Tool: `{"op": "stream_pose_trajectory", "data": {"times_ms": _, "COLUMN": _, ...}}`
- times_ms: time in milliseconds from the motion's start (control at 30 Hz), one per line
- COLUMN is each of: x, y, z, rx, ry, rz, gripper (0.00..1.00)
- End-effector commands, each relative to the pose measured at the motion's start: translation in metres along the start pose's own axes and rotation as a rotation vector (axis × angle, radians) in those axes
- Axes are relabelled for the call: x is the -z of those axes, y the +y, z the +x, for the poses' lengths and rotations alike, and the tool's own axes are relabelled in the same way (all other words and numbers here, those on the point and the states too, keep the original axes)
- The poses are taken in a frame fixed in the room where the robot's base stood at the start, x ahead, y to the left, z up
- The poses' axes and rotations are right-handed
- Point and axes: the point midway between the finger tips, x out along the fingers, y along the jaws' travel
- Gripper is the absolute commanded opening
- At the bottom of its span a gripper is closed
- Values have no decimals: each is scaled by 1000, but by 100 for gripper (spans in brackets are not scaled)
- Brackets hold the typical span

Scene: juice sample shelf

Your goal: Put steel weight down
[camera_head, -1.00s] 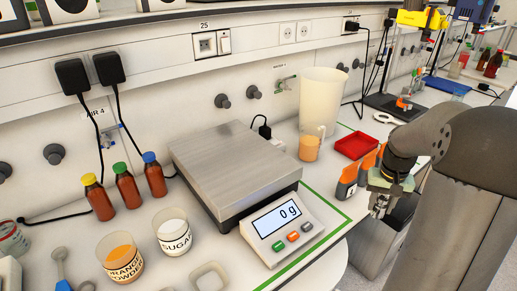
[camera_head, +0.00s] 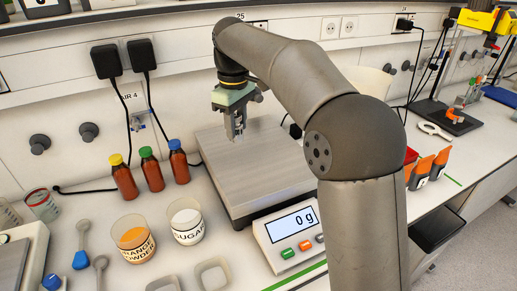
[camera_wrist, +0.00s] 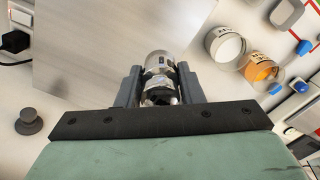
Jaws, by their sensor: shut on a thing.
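My gripper (camera_head: 236,128) is above the back left part of the scale's steel plate (camera_head: 262,172), pointing down. In the wrist view my gripper (camera_wrist: 160,88) has its two fingers closed around a shiny cylindrical steel weight (camera_wrist: 158,62). The weight is hard to make out between the fingers in the head view. The scale's display (camera_head: 291,222) reads 0 g, so the weight appears to be held clear of the plate. The plate also shows in the wrist view (camera_wrist: 95,45), behind the weight.
Three brown bottles (camera_head: 151,172) stand left of the scale. Beakers of orange powder (camera_head: 132,240) and sugar (camera_head: 186,222) stand in front of them. Orange-topped holders (camera_head: 428,168) are to the right. The scale's plate looks bare.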

Motion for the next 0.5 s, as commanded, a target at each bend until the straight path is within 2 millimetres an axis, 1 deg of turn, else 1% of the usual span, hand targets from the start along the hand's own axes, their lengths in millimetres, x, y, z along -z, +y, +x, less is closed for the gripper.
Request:
{"op": "stream_pose_trajectory", "data": {"times_ms": 33, "x": 8, "y": -10, "z": -5, "rx": -1, "ry": 1, "rz": -35, "gripper": 0}}
{"op": "stream_pose_trajectory", "data": {"times_ms": 100, "x": 15, "y": -18, "z": -9, "rx": -1, "ry": 1, "rz": -63, "gripper": 0}}
{"op": "stream_pose_trajectory", "data": {"times_ms": 167, "x": 17, "y": -18, "z": -9, "rx": 0, "ry": 0, "rz": -75, "gripper": 0}}
{"op": "stream_pose_trajectory", "data": {"times_ms": 200, "x": 18, "y": -14, "z": -8, "rx": 1, "ry": -1, "rz": -79, "gripper": 0}}
{"op": "stream_pose_trajectory", "data": {"times_ms": 267, "x": 19, "y": -5, "z": -4, "rx": 1, "ry": -1, "rz": -79, "gripper": 0}}
{"op": "stream_pose_trajectory", "data": {"times_ms": 500, "x": 21, "y": 52, "z": 19, "rx": 2, "ry": -2, "rz": -76, "gripper": 0}}
